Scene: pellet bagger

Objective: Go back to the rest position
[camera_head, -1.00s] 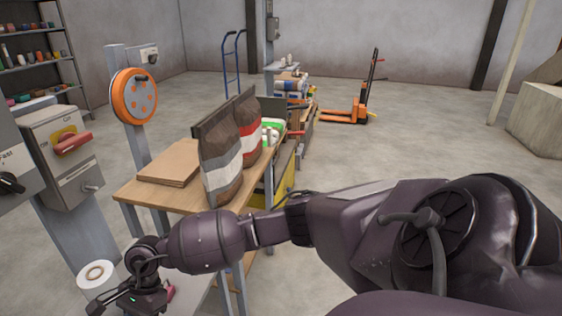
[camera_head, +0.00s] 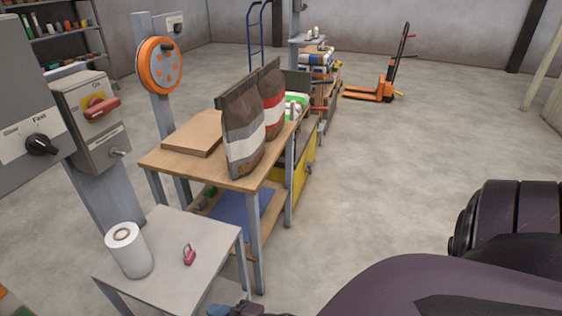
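A white roll (camera_head: 130,255) stands upright at the left of the same table.
A wooden table (camera_head: 180,162) behind holds two filled bags (camera_head: 242,140) and flat brown sheets (camera_head: 200,135). Control boxes (camera_head: 92,110) and an orange wheel (camera_head: 160,66) stand left. An orange pallet truck (camera_head: 375,92) is at the back. The floor at centre right is clear.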

